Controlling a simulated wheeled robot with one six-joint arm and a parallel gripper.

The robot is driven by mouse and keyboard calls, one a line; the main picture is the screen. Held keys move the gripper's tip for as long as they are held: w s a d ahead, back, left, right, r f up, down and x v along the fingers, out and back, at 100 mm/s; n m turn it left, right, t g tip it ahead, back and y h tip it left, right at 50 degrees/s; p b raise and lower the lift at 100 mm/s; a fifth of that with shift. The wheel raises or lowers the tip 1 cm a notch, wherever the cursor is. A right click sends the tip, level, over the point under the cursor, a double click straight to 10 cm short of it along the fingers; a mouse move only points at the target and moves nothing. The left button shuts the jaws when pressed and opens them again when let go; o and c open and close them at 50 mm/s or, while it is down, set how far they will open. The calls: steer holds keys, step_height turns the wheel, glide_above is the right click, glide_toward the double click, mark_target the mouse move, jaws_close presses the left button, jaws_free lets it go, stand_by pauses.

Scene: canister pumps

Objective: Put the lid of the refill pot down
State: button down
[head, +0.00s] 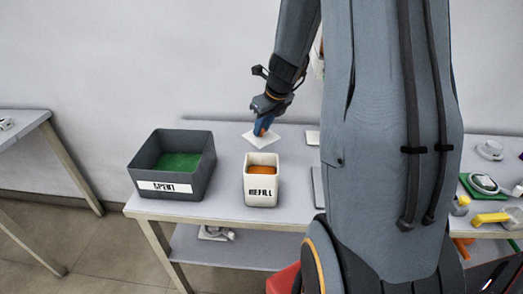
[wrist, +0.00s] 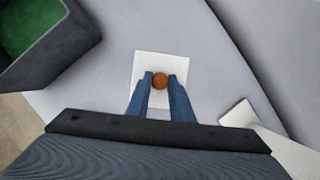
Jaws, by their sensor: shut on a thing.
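The lid is a flat white square plate (head: 254,141) with a round orange-brown knob (wrist: 160,81). My gripper (head: 264,130) is shut on the knob, pointing down, behind the refill pot. In the wrist view the two blue fingers of my gripper (wrist: 160,84) stand on either side of the knob, and the white lid (wrist: 150,60) lies flat beneath them. I cannot tell whether the lid touches the table or hangs just above it. The white refill pot (head: 262,192), labelled REFILL, stands open in front, with orange contents inside.
A dark grey bin (head: 172,188) labelled SPENT, green inside, stands left of the pot. A white flat piece (head: 313,138) lies right of the lid, partly hidden by my arm. A wall stands behind.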

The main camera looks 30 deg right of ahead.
mark_target(264, 140)
steer(key=shift+f+b, duration=1)
steer(key=shift+f, duration=2.45)
steer(key=shift+f, duration=0.1)
steer(key=c, duration=1.6)
jaws_free()
steer(key=shift+o, duration=0.2)
steer(key=p+v, duration=0.2)
steer(key=v, duration=1)
